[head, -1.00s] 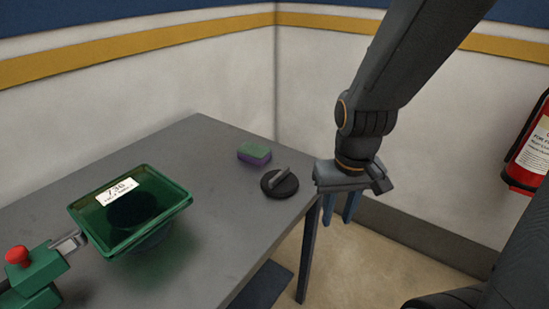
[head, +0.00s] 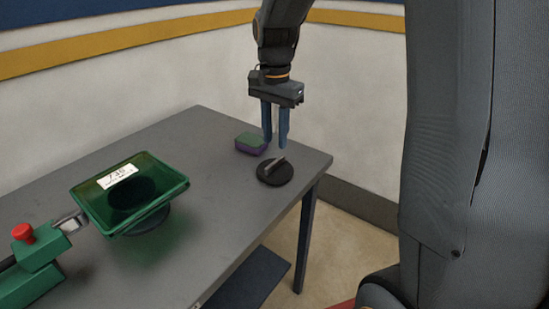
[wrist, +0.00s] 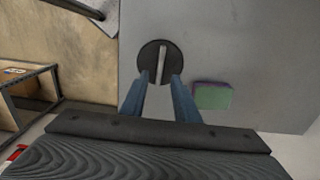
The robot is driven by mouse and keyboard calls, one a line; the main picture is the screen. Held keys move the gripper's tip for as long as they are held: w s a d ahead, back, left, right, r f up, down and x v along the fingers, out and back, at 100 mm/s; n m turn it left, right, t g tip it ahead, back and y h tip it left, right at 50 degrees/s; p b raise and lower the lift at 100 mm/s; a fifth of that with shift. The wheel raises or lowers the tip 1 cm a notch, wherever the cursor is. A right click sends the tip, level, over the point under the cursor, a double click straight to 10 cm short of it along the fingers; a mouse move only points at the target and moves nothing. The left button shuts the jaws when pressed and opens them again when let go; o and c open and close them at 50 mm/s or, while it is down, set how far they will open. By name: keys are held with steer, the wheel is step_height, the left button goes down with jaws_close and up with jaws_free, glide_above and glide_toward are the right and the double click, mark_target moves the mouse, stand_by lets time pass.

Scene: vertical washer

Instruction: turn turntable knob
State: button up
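The turntable knob (head: 275,171) is a black disc with a raised grey bar handle, on the grey table (head: 205,215) near its right corner. It also shows in the wrist view (wrist: 158,62), with the bar pointing up and down in the picture. My gripper (head: 275,144) points down above the table, just behind and above the knob. Its two blue fingers are apart and nothing is between them. In the wrist view my gripper's fingertips (wrist: 161,78) appear at either side of the disc's lower edge.
A green and purple sponge (head: 250,144) lies left of the knob, close to my gripper. A green transparent tray (head: 130,195) stands further left, beside a green device with a red button (head: 23,232). The table's right edge is close to the knob.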

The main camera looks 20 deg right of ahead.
mark_target(275, 161)
step_height(275, 161, down, 8)
steer(key=shift+r+p, duration=0.25)
steer(key=shift+p, duration=0.4)
steer(key=shift+c, duration=0.3)
jaws_close()
